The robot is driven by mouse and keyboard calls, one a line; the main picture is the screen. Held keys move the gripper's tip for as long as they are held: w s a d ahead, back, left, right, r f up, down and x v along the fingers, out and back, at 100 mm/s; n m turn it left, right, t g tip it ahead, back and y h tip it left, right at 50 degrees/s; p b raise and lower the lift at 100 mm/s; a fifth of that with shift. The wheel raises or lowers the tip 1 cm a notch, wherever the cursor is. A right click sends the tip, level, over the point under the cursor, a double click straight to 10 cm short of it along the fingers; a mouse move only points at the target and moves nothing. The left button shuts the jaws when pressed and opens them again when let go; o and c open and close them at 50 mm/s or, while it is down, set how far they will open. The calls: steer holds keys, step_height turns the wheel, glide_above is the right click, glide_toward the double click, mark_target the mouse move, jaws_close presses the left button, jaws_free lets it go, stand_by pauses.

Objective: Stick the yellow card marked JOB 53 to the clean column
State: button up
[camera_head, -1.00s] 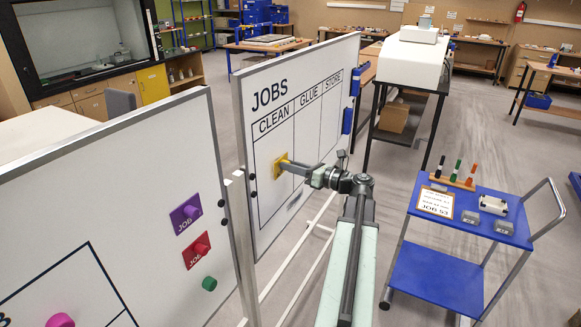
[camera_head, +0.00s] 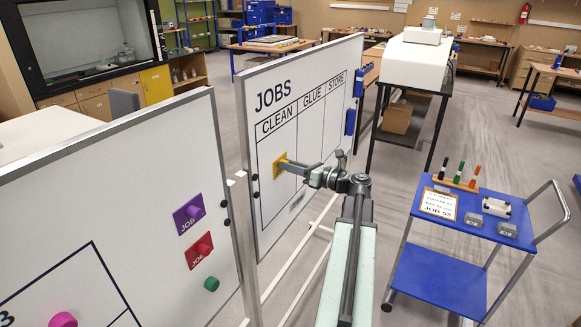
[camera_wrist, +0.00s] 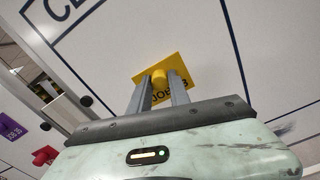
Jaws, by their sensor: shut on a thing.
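The yellow card (camera_head: 279,169) is at the whiteboard marked JOBS, in the column headed CLEAN (camera_head: 278,119). In the wrist view the card (camera_wrist: 181,69) lies tilted against white board, with a round yellow knob at its middle. Its lettering is partly hidden by a finger; "JOB" can be read. My gripper (camera_head: 286,164) reaches in from the right. In the wrist view my gripper (camera_wrist: 161,82) has a finger on each side of the knob and is shut on it. The card looks touching or very close to the board; I cannot tell which.
A nearer whiteboard (camera_head: 120,160) stands at the left with a purple card (camera_head: 187,213), a red card (camera_head: 198,251) and a green magnet (camera_head: 211,284). A blue trolley (camera_head: 440,275) at the right carries a paper sheet marked JOB 53 (camera_head: 438,204). Floor between is clear.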

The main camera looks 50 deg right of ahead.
steer(key=o, duration=1)
steer(key=v, duration=0.7)
